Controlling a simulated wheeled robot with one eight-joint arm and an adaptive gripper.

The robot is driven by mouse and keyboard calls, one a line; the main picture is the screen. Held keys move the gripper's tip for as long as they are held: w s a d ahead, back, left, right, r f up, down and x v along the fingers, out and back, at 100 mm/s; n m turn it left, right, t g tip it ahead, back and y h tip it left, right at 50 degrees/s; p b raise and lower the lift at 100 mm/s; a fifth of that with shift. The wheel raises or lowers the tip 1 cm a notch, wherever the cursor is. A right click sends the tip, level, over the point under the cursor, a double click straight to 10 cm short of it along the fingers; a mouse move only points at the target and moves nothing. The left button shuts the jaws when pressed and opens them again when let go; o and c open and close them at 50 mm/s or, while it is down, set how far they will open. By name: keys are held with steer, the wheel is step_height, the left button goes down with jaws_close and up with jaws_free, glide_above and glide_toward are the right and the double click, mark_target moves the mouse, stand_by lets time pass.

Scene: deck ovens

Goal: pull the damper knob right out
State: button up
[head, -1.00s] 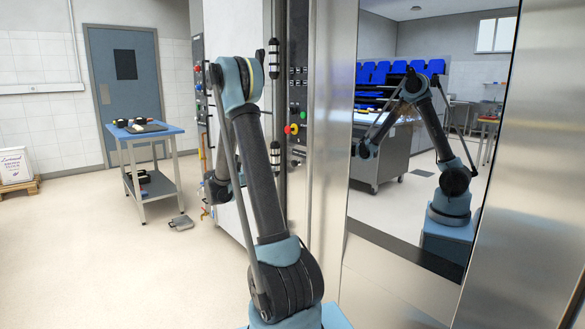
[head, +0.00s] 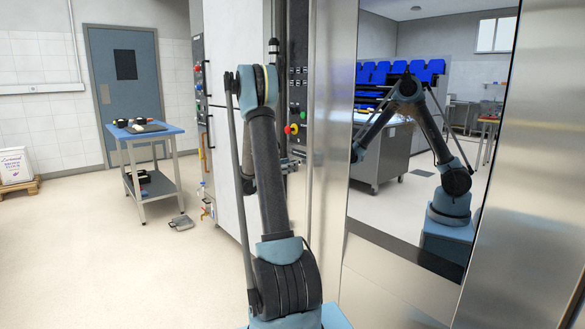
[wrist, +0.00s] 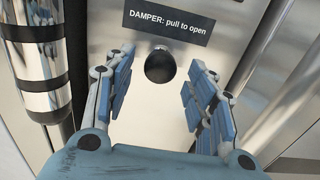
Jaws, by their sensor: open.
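The damper knob (wrist: 160,66) is a dark round knob on a brushed metal panel, under a black label (wrist: 168,26) reading "DAMPER: pull to open". In the wrist view my gripper (wrist: 158,80) is open, with one blue-padded finger to the left of the knob and the other to the right. Both fingers look apart from the knob. How far the fingertips are from the panel is hard to tell. In the head view my arm hides the gripper and the knob.
A banded metal cylinder (wrist: 40,60) stands left of the panel, and a metal bar (wrist: 245,50) runs on the right. The oven's control panel (head: 297,100) and a mirror-like steel surface (head: 400,225) stand by my arm. A blue-topped table (head: 145,132) stands at the left.

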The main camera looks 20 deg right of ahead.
steer(key=shift+x, duration=1.65)
